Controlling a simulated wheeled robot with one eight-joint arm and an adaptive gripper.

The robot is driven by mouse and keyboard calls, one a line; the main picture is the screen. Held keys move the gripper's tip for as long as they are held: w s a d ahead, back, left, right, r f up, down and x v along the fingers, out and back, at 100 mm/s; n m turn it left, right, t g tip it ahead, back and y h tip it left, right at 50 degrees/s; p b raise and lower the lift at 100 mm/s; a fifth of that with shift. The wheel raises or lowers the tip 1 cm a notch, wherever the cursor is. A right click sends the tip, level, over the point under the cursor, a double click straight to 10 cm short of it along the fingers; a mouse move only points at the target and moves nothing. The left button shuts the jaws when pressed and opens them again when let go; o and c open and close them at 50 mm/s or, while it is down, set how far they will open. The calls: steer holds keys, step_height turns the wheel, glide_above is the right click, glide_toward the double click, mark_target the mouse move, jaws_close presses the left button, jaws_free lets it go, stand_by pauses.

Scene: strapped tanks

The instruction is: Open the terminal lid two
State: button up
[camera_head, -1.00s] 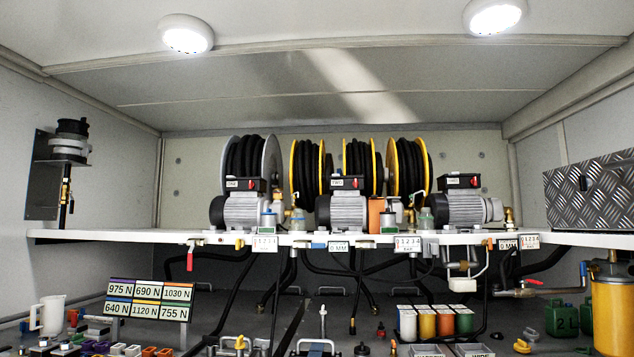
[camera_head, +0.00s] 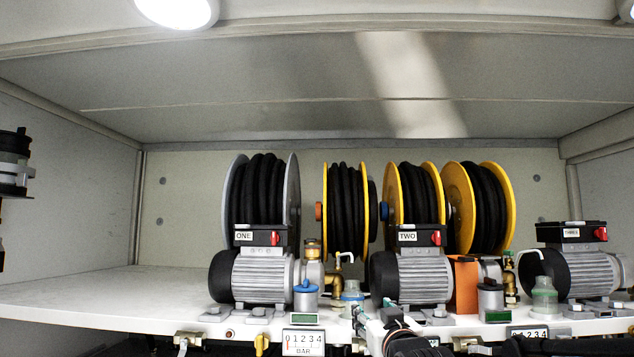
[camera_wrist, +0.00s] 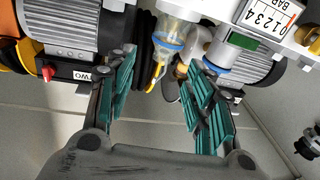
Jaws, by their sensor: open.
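The black terminal box labelled TWO (camera_head: 420,239) sits on top of the middle grey motor (camera_head: 424,278), with a red switch at its right end. Its lid looks shut. In the wrist view, upside down, the box (camera_wrist: 66,74) is at the upper left, beside my left finger. My gripper (camera_wrist: 163,72) is open and empty, its teal-padded fingers wide apart. A clear cup with a blue ring (camera_wrist: 172,38) shows beyond the gap between them. In the head view part of my arm shows at the bottom, below motor two; the fingertips are hard to make out there.
Motor one (camera_head: 264,275) and motor three (camera_head: 585,272) stand either side on the white shelf (camera_head: 120,287). Between the motors are brass fittings, a blue-capped canister (camera_head: 306,299) and an orange block (camera_head: 464,285). Hose reels stand behind. The shelf's left part is clear.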

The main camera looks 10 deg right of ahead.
steer(key=w+d+r+t+h+p, duration=0.15)
steer(key=d+r+p, duration=0.3)
steer(key=r, duration=0.55)
steer(key=m+t+h+p, duration=0.1)
steer(key=m+h+p, duration=0.2)
glide_toward(418, 227)
steer(key=shift+y, duration=0.25)
steer(key=w+r, duration=0.1)
steer(key=w, duration=0.1)
steer(key=w+a+r, duration=0.1)
steer(key=w, duration=0.1)
steer(key=w+r, duration=0.1)
steer(key=shift+w+a, duration=0.3)
steer(key=shift+w, duration=0.1)
steer(key=shift+r, duration=0.1)
jaws_close()
